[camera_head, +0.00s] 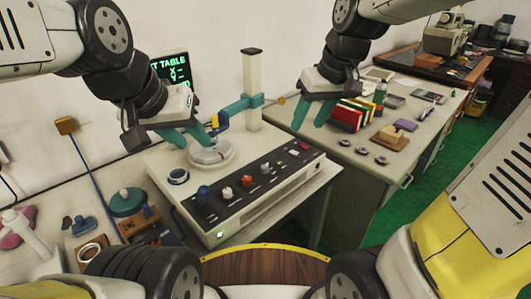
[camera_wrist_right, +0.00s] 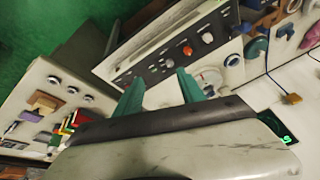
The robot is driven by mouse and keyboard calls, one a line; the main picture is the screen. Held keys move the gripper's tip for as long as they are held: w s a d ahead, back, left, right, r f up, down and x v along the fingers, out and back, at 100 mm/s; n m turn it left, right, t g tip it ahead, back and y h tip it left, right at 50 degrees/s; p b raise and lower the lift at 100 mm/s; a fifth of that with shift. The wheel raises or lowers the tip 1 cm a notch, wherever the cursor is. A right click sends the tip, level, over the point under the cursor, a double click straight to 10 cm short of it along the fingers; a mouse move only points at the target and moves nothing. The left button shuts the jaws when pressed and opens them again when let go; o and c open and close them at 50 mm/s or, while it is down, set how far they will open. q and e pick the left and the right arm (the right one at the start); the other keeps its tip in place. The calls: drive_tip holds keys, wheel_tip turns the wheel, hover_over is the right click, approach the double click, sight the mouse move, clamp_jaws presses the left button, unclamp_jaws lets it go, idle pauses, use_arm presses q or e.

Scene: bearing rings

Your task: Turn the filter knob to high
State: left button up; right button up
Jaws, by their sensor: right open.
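A grey-white machine (camera_head: 255,212) stands on the bench with a dark sloped control panel (camera_head: 290,166) carrying a row of knobs. I see a blue knob (camera_head: 203,190), a white knob (camera_head: 228,193), an orange-red knob (camera_head: 247,181) and smaller ones to the right. The labels are too small to read, so I cannot tell which knob is the filter. My left gripper (camera_head: 190,137) has its teal fingers apart near the machine's round plate, behind the panel. My right gripper (camera_head: 312,112) is open and empty, above and behind the panel's right end; its fingers also show in the right wrist view (camera_wrist_right: 160,92).
A round white plate (camera_head: 211,152) and a white post (camera_head: 252,85) with a teal arm stand behind the panel. A side table at right holds books (camera_head: 350,115) and several bearing rings (camera_head: 362,151).

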drive_tip(key=w+a+f+n+g, duration=0.2)
drive_tip(key=w+a+f+n, duration=0.1)
drive_tip(key=w+a+f, duration=0.4)
drive_tip(key=n+g+h, duration=0.1)
drive_tip(key=n+h, duration=0.1)
hover_over(265, 166)
drive_tip(key=f, duration=0.8)
drive_tip(key=shift+d, duration=0.2)
drive_tip(key=shift+s+a+f, duration=0.1)
drive_tip(key=shift+a+f, duration=0.05)
drive_tip(key=shift+f, duration=3.8)
clamp_jaws()
